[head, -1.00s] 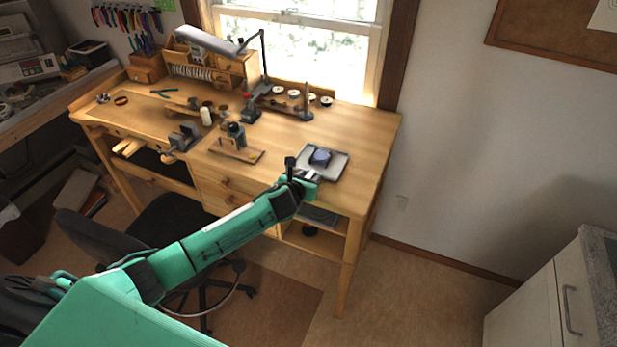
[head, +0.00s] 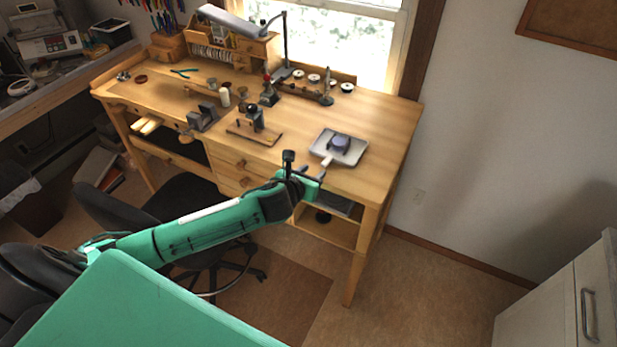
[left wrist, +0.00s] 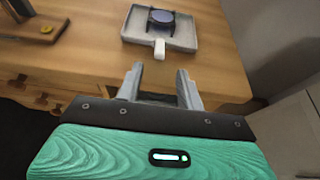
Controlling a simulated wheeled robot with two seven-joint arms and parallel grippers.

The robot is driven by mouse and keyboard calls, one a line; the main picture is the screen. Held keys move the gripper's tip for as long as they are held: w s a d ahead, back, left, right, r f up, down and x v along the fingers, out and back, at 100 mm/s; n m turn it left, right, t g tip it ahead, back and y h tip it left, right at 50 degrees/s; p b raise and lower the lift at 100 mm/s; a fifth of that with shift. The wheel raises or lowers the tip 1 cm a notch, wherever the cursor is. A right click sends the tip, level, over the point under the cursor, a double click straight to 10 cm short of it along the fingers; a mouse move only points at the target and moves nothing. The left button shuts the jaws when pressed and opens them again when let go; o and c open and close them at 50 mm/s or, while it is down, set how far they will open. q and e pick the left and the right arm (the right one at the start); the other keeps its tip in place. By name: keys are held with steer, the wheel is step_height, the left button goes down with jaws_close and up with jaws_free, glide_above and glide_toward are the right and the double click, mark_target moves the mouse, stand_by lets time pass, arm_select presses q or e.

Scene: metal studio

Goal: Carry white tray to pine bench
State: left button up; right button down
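The white tray (head: 324,143) lies flat on the right part of the pine bench (head: 385,112), with a dark round object on it. A short white handle juts from its near side. In the left wrist view the tray (left wrist: 187,38) is ahead of the fingers, its handle pointing at the gap between them. My left gripper (head: 318,173) is just short of the handle, near the bench's front edge. In the left wrist view its two fingers (left wrist: 163,88) are apart with nothing between them. My right gripper is not in view.
A small wooden stand (head: 253,130) is left of the tray, with a vise (head: 202,118) further left. A lamp (head: 240,22) and several spools stand at the back. A dark chair (head: 180,205) is in front of the bench. The bench's right end is clear.

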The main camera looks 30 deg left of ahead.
arm_select(q)
steer(key=shift+v, duration=0.85)
steer(key=s+a+f+n+g+y, duration=0.15)
steer(key=f+n, duration=0.25)
steer(key=f, duration=0.4)
steer(key=a+f+n+g+h, duration=0.15)
steer(key=f+n, duration=0.25)
steer(key=f, duration=0.4)
steer(key=s+a+f+n+g, duration=0.1)
steer(key=s+f+n, duration=0.4)
steer(key=f, duration=0.4)
steer(key=s+a+f+n+g+y, duration=0.1)
steer(key=s+f+n+g, duration=0.15)
steer(key=s+f, duration=0.45)
steer(key=s+a+f+n+g, duration=0.1)
steer(key=s+f+n, duration=0.4)
steer(key=f, duration=0.5)
steer(key=s+d+f+n+g, duration=0.1)
steer(key=s+f+n, duration=0.3)
steer(key=s, duration=0.7)
steer(key=s+d+f+n+g, duration=0.2)
steer(key=s+f+n, duration=0.3)
steer(key=s, duration=0.7)
steer(key=s+d+f+n+g, duration=0.2)
steer(key=s+f, duration=0.4)
steer(key=s, duration=0.5)
steer(key=shift+s+d+n+h, duration=0.35)
steer(key=shift+d+n, duration=0.5)
steer(key=shift+n, duration=0.4)
